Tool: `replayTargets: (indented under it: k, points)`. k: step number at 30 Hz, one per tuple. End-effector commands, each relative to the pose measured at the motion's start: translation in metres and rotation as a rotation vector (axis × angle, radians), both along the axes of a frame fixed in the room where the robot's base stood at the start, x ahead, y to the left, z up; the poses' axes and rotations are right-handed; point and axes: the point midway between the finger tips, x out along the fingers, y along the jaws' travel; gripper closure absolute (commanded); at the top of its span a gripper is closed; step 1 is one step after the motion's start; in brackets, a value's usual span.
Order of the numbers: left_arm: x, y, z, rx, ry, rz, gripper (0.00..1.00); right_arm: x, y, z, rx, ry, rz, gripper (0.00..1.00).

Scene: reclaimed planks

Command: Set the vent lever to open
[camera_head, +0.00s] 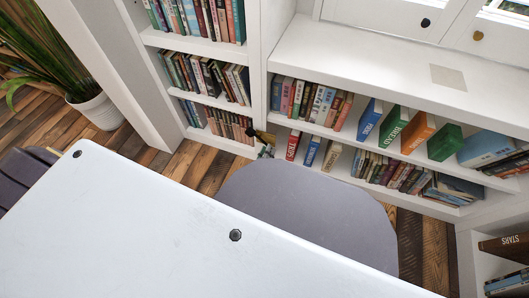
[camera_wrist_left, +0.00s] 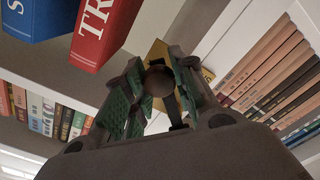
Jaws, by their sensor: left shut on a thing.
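The vent lever shows in the left wrist view as a dark round knob (camera_wrist_left: 158,80) on a dark stem, with a gold plate (camera_wrist_left: 158,52) behind it. My left gripper (camera_wrist_left: 160,92) has green-padded fingers on both sides of the knob and is shut on it. The lever's setting and any marks on the plate cannot be read. My right gripper is not in view.
White shelves with books (camera_head: 312,102) stand to the right and behind. A potted plant (camera_head: 98,110) stands at the left on the plank floor (camera_head: 180,165).

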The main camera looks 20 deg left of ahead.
Motion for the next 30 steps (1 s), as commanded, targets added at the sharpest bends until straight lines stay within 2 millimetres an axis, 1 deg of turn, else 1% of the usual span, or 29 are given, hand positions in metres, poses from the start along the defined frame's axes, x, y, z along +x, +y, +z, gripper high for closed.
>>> replayTargets:
  k: [9,18,24,30]
  points:
    - [0.001,-0.012,0.022,-0.299,-0.019,0.001,1.0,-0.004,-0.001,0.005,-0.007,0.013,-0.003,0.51]
    - [0.002,-0.018,0.042,-0.559,-0.034,0.001,1.0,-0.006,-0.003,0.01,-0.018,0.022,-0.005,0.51]
    - [0.002,-0.019,0.051,-0.676,-0.041,0.001,1.0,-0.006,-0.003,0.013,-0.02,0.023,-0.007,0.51]
    - [0.002,-0.018,0.055,-0.735,-0.043,0.002,1.0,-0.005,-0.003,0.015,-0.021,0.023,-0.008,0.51]
